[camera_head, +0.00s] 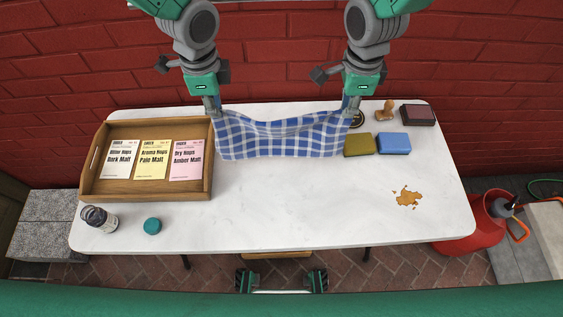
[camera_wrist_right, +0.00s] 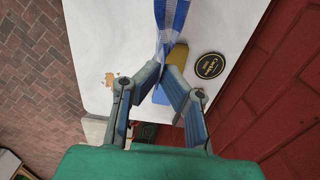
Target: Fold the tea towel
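The blue-and-white checked tea towel (camera_head: 280,136) is stretched between my two grippers over the back middle of the table, with its upper edge sagging slightly. My left gripper (camera_head: 213,106) is shut on its upper left corner, beside the wooden tray. My right gripper (camera_head: 352,104) is shut on its upper right corner. In the right wrist view the towel (camera_wrist_right: 171,25) shows nearly edge-on as a narrow strip running to the fingertips of my right gripper (camera_wrist_right: 165,68). I cannot tell whether its lower edge touches the table.
A jar (camera_head: 99,219) and teal lid (camera_head: 152,226) are in front. A yellow sponge (camera_head: 358,145), blue block (camera_head: 394,143), and round coaster (camera_wrist_right: 210,66) lie right.

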